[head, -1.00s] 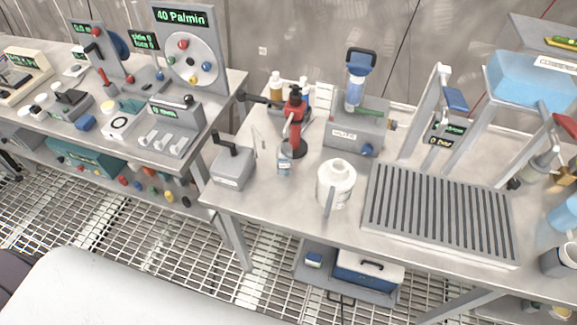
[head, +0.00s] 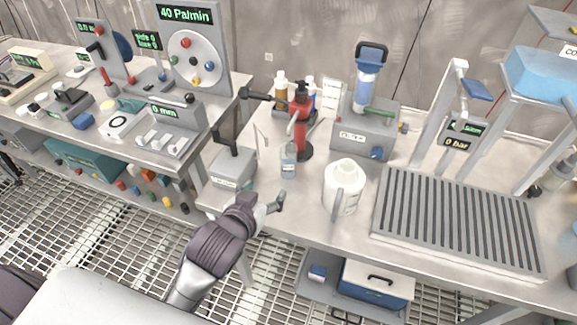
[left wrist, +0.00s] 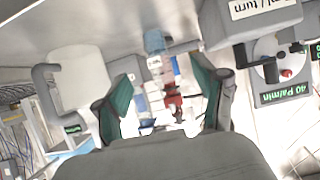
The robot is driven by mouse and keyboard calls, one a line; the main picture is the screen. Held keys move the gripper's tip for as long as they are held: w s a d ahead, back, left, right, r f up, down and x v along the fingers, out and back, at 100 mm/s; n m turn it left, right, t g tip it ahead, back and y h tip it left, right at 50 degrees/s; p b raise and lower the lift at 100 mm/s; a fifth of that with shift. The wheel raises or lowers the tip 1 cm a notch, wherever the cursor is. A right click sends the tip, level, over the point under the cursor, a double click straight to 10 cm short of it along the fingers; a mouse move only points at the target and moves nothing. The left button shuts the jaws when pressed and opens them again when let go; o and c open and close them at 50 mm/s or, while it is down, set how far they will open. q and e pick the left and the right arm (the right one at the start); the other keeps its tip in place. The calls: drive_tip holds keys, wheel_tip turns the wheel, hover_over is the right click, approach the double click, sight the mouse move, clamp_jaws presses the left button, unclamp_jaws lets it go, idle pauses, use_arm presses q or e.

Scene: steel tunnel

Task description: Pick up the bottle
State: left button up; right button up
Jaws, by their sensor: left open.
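A small clear bottle (head: 289,160) with a pale label stands upright on the right-hand bench, just in front of a red hand-pump device (head: 301,120). It also shows, upside down, near the top middle of the left wrist view (left wrist: 155,44). My left gripper (head: 276,204) is at the bench's front edge, nearer to me than the bottle and apart from it. In the left wrist view its green-padded fingers (left wrist: 164,88) are spread and empty, with the small bottle and red device beyond them. My right gripper is not in view.
A large white bottle (head: 344,187) stands right of the small bottle; a grey lever box (head: 233,168) stands to its left. A slatted grey tray (head: 455,222) fills the bench further right. Brown-and-white bottles (head: 281,92) stand behind the red device.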

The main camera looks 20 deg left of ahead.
sight(285, 155)
use_arm(q)
drive_tip(key=shift+t, duration=0.5)
drive_tip(key=x, duration=0.2)
drive_tip(key=r+x, duration=0.1)
drive_tip(key=x, duration=0.5)
drive_tip(key=shift+w+d+r, duration=0.3)
drive_tip(key=shift+w, duration=0.3)
drive_tip(key=shift+d+p+x, duration=0.15)
drive_tip(key=shift+p+x, duration=0.05)
drive_tip(key=shift+x, duration=1.2)
drive_tip(key=shift+d+p+x, duration=0.15)
drive_tip(key=shift+x, duration=1.25)
clamp_jaws()
wheel_tip(285, 155, up, 4)
drive_tip(key=shift+s+f, duration=0.15)
drive_tip(key=s+b, duration=0.2)
drive_tip(key=s, duration=1.6)
drive_tip(key=shift+a+f, duration=0.15)
drive_tip(key=shift+a, duration=0.2)
drive_tip(key=shift+w, duration=0.1)
